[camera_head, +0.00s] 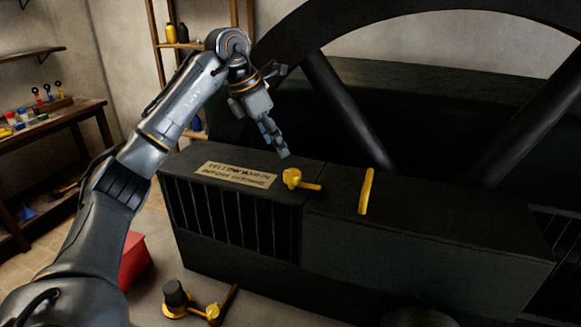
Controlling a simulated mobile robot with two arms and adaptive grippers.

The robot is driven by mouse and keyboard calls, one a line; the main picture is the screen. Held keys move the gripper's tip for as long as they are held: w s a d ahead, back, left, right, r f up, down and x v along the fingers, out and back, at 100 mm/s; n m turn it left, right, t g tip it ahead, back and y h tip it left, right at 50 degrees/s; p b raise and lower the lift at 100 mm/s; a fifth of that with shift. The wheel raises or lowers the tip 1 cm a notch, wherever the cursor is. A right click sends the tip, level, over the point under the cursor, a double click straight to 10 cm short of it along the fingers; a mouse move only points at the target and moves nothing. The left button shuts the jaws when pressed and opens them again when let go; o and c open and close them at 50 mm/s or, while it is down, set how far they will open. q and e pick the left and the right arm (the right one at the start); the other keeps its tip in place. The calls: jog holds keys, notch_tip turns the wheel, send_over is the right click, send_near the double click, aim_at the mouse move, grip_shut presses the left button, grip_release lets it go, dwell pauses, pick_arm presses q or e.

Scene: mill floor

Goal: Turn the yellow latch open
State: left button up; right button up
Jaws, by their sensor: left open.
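The yellow latch (292,178) sits on top of the dark machine housing (430,250), near the front edge. It has a round knob, and its short arm points right. My left gripper (282,153) is just above and slightly left of the knob, pointing down, open and empty. It appears apart from the latch, though the exact gap is hard to judge. A label plate (236,175) with lettering lies on the housing left of the latch. My right gripper is out of view.
A yellow bar handle (366,191) stands on the housing to the right. A large dark spoked wheel (345,105) rises behind. In front are a black knob with yellow parts (175,294) and a red box (134,260). A workbench (60,125) stands at left.

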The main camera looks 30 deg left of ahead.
aim_at(291, 173)
pick_arm(q)
jog(key=p+x, duration=0.1)
jog(key=x, duration=0.5)
jog(key=shift+w, duration=0.2)
jog(key=p+x, duration=0.1)
jog(key=x, duration=0.2)
jog(key=shift+f, duration=0.2)
jog(key=shift+d+f, duration=0.1)
jog(key=shift+f, duration=0.05)
jog(key=shift+c, duration=0.8)
jog(key=c, duration=1)
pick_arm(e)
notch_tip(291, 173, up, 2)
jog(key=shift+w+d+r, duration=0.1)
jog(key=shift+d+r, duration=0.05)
